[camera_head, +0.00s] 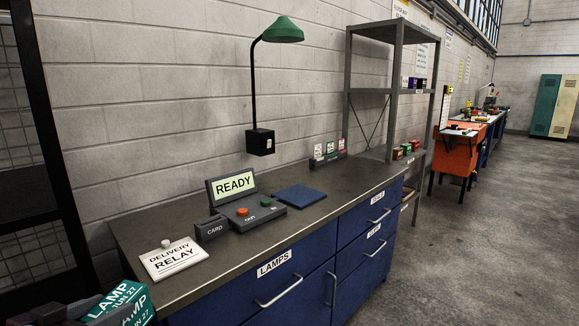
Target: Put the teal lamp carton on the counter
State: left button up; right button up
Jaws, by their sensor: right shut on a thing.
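The teal lamp carton (134,299), with white lettering "LAMP" and "JUN 27", shows at the bottom left corner, partly cut off by the picture edge. My right gripper (98,309) is dark and shut on the carton, partly out of the picture. The carton is in front of the near left end of the counter (190,284), whose grey top is bare in places. I cannot tell the exact gap between carton and counter. My left gripper is not in view.
On the counter are a "DELIVERY RELAY" plate (174,258), a "CARD" block (212,229), a console reading "READY" (235,184) and a blue mat (299,196). A green lamp (282,29) overhangs it. A metal shelf (388,91) stands behind. Floor is clear at right.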

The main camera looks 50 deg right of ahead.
aim_at(357, 174)
jog(key=k+l, duration=0.1)
jog(key=l, duration=0.65)
jog(key=k+l, duration=0.1)
jog(key=l, duration=0.65)
jog(key=k+l, duration=0.1)
jog(key=l, duration=0.65)
jog(key=k+l, duration=0.1)
jog(key=l, duration=0.65)
jog(key=k+l, duration=0.1)
jog(key=l, duration=0.65)
jog(key=k+l, duration=0.1)
jog(key=l, duration=0.7)
